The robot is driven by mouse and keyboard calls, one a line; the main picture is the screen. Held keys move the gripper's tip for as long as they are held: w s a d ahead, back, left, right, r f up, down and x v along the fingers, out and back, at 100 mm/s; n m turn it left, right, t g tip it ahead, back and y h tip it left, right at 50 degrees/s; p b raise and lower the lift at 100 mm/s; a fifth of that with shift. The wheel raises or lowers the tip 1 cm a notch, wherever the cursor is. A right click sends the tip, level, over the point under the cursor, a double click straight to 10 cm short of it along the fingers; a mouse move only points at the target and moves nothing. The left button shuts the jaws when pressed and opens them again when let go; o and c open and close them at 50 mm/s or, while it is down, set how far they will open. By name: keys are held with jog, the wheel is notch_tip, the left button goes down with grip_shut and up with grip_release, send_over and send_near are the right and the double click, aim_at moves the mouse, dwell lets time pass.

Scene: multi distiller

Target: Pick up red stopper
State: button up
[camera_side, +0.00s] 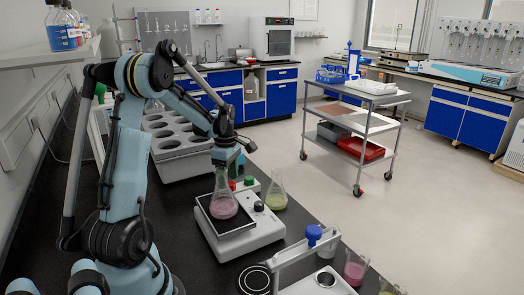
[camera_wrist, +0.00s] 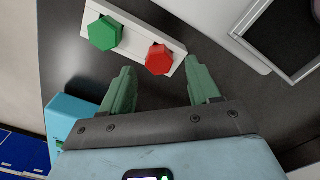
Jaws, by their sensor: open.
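The red stopper (camera_wrist: 159,59) is a hexagonal knob on a white strip-shaped holder (camera_wrist: 133,40), beside a green stopper (camera_wrist: 104,33). In the side view the red stopper (camera_side: 232,185) shows small behind the flask. My gripper (camera_wrist: 160,68) is open and empty in the wrist view. Its two green fingers point toward the holder, with the red stopper lying between and just beyond the tips in the picture. In the side view my gripper (camera_side: 227,160) is above the holder area. The exact gap to the stopper cannot be told.
A flask of pink liquid (camera_side: 224,205) stands on a white stirrer (camera_side: 240,236) close in front of the stoppers. A flask of yellow-green liquid (camera_side: 276,199) stands to the right. A grey rack with round holes (camera_side: 172,133) lies behind. Beakers stand at the front right.

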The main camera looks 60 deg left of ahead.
jog(key=shift+f, duration=0.65)
jog(key=shift+c, duration=0.3)
jog(key=c, duration=1)
jog(key=shift+r, duration=0.1)
jog(key=shift+c, duration=0.2)
